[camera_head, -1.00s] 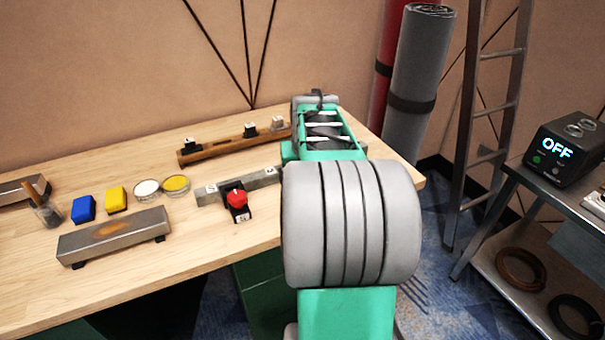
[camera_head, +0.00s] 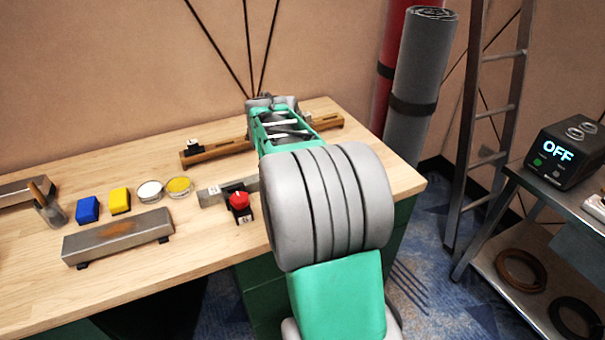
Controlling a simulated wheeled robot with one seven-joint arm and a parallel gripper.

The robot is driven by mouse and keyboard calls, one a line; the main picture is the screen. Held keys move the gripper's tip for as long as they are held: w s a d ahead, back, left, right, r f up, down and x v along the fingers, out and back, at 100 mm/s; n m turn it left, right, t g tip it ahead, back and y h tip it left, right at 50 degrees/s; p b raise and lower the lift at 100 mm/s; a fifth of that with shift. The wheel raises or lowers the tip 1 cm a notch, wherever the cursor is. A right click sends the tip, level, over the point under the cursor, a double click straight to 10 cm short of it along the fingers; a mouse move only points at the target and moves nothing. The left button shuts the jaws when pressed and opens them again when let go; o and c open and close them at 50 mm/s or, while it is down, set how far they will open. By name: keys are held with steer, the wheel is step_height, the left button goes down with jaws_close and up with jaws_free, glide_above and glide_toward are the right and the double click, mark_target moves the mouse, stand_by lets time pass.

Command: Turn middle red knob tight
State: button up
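A red knob (camera_head: 238,200) sits on a small black base with a white label, at the front of a grey metal bar (camera_head: 212,195) on the wooden workbench. My arm covers the right part of this bar, so I cannot see whether other knobs are there. My arm reaches forward over the bench, to the right of the red knob. My gripper is at the arm's far end near the back of the bench, hidden behind my own links. I cannot see its fingers or whether it holds anything.
A brown wooden rail (camera_head: 215,150) with a black and white piece lies behind, partly covered by my arm. Left are a grey block (camera_head: 118,237), a yellow block (camera_head: 119,200), a blue block (camera_head: 87,210) and two round tins. A device reading OFF (camera_head: 563,150) stands right.

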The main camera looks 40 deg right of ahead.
stand_by(0.4)
steer(key=o, duration=1.3)
steer(key=shift+o, duration=0.2)
steer(key=shift+r, duration=0.1)
steer(key=w+v, duration=0.1)
steer(key=v, duration=0.6)
steer(key=shift+s+a+r+p, duration=0.2)
steer(key=shift+s+r+p, duration=0.15)
steer(key=shift+s, duration=0.2)
steer(key=s+a+n+y+p, duration=0.1)
steer(key=s+a+n+p, duration=0.1)
steer(key=a, duration=0.7)
steer(key=s+a+n+t+y+p, duration=0.1)
steer(key=s+a+n+y+p, duration=0.1)
steer(key=a+n, duration=0.5)
steer(key=s+a+n+y+p, duration=0.1)
steer(key=s+a+n+p, duration=0.3)
steer(key=a, duration=0.8)
steer(key=shift+s+r+n+t, duration=0.25)
steer(key=shift+s+n+t, duration=0.15)
steer(key=shift+s+n, duration=0.45)
